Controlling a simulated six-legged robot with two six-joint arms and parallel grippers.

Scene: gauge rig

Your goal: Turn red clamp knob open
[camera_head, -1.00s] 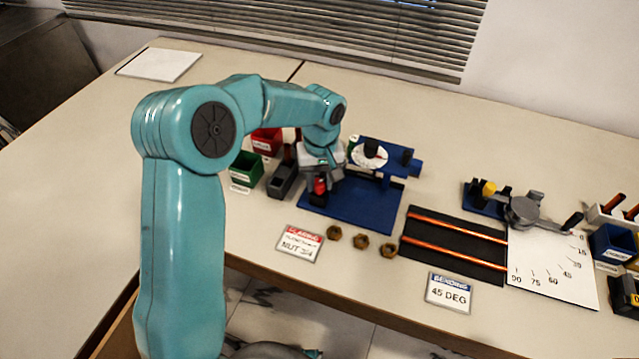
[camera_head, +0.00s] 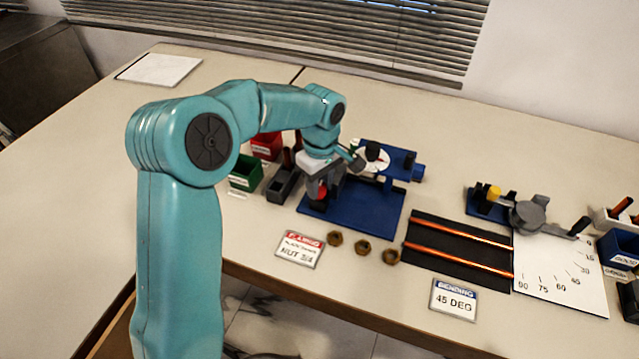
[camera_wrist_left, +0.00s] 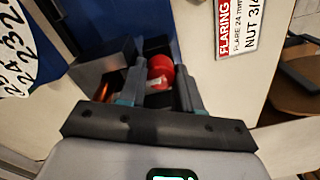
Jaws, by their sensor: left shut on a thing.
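The red clamp knob (camera_wrist_left: 160,72) shows in the left wrist view between the two fingers of my left gripper (camera_wrist_left: 160,88). The gripper is shut on the knob. In the head view the knob (camera_head: 322,191) is a small red patch below my left gripper (camera_head: 318,184), at the left end of the blue flaring rig base (camera_head: 365,208). A dark clamp block (camera_wrist_left: 104,66) stands beside the knob in the wrist view. The knob's exact turn angle cannot be told. My right gripper is not in view.
A white dial (camera_head: 371,160) stands behind the knob on the rig. Green (camera_head: 245,171) and red (camera_head: 266,146) bins stand to the left. A flaring sign (camera_head: 299,248) and several brass nuts (camera_head: 362,247) lie in front. Copper tubes (camera_head: 460,261) lie to the right.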

